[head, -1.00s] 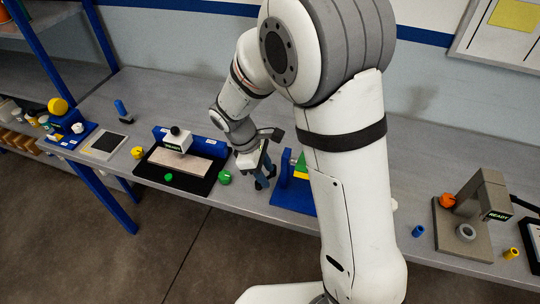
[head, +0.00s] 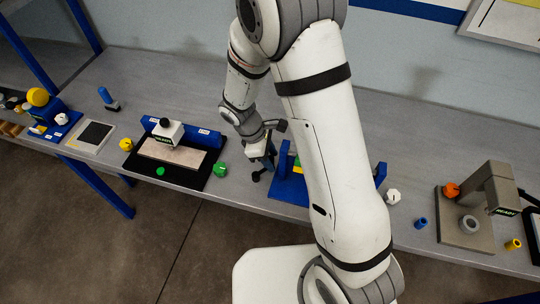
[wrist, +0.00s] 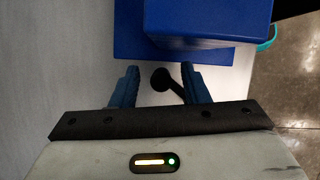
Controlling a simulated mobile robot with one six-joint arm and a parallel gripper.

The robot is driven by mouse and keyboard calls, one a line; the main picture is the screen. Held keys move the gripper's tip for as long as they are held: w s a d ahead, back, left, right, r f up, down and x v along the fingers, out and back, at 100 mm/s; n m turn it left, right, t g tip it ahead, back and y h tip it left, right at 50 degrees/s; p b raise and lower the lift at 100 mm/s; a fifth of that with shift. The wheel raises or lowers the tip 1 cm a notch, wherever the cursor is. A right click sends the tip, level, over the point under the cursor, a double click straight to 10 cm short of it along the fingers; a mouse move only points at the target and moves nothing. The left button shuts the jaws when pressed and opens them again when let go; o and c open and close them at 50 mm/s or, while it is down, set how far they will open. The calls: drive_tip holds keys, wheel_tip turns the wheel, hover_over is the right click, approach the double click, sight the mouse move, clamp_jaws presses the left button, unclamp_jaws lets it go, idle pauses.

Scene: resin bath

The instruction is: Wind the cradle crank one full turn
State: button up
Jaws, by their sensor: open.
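The blue cradle (head: 287,190) stands on the bench with one upright just right of my gripper (head: 264,170); my arm hides much of its middle. In the wrist view, the cradle's blue upright (wrist: 205,22) and base plate (wrist: 128,38) fill the top. A black round knob on a short dark stem, apparently the crank handle (wrist: 161,78), shows between the blue fingers of my gripper (wrist: 160,74). The fingers are open, with a gap on each side of the knob. The crank arm is not clear in either view.
Left of the cradle are a green knob (head: 220,169) and a black tray (head: 190,178) with a white-headed press. Right are a white knob (head: 393,197), a blue cylinder (head: 421,223) and a grey machine (head: 470,215). The bench's front edge is close to the cradle.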

drive_tip(key=shift+d+f, duration=0.1)
drive_tip(key=shift+f, duration=0.15)
clamp_jaws()
drive_tip(key=shift+s+d+m+g+b, duration=0.2)
drive_tip(key=shift+s+m+g+b, duration=0.15)
drive_tip(key=shift+m, duration=0.45)
unclamp_jaws()
drive_tip(key=v, duration=0.8)
drive_tip(key=shift+b, duration=0.45)
drive_tip(key=shift+s+d, duration=0.1)
